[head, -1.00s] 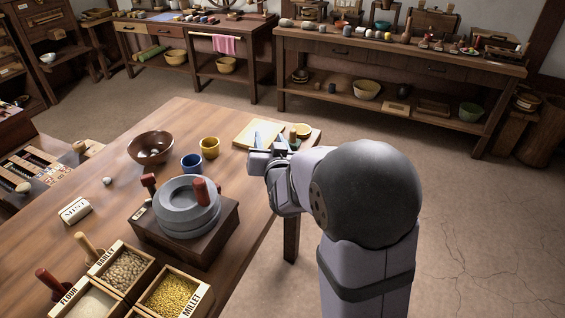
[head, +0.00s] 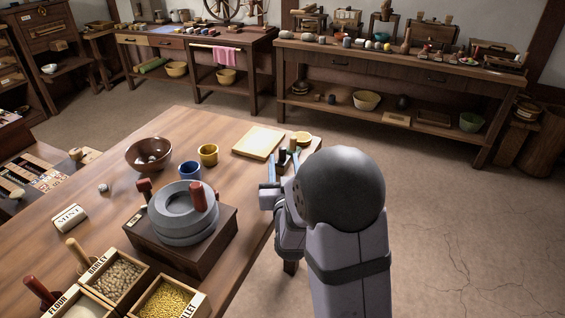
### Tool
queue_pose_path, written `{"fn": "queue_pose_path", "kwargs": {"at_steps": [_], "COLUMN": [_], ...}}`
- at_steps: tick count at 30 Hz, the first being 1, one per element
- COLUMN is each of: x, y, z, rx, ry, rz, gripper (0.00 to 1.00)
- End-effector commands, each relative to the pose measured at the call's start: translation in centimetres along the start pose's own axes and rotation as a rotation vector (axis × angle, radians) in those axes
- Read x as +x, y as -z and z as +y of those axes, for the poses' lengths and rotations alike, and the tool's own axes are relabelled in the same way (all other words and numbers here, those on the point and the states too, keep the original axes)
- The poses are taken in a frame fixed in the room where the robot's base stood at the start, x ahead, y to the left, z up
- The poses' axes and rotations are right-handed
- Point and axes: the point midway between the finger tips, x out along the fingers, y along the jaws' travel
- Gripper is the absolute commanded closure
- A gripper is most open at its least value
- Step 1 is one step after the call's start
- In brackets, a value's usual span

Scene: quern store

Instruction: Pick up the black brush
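My gripper (head: 283,165) is at the far right edge of the wooden table, pointing away from the camera. Its two bluish fingers stand apart, so it looks open. A small dark thing (head: 283,156), which may be the black brush, shows between or just beyond the fingers. It is too small and too covered by my arm to be sure, and I cannot tell whether the fingers touch it.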

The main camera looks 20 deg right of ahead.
Motion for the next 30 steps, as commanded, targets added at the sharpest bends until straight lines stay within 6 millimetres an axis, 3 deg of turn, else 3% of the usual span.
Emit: {"fn": "queue_pose_path", "kwargs": {"at_steps": [5, 18, 27, 30], "x": [0.5, 5.0, 5.2, 5.2], "y": [-0.1, -0.1, -0.1, -0.1], "z": [0.0, -0.1, -0.1, -0.1], "rx": [0.0, 0.0, 0.0, 0.0], "ry": [0.0, 0.001, 0.001, 0.001], "rz": [-0.001, 0.0, -0.001, -0.001], "gripper": [0.62, 0.62, 0.62, 0.85]}}
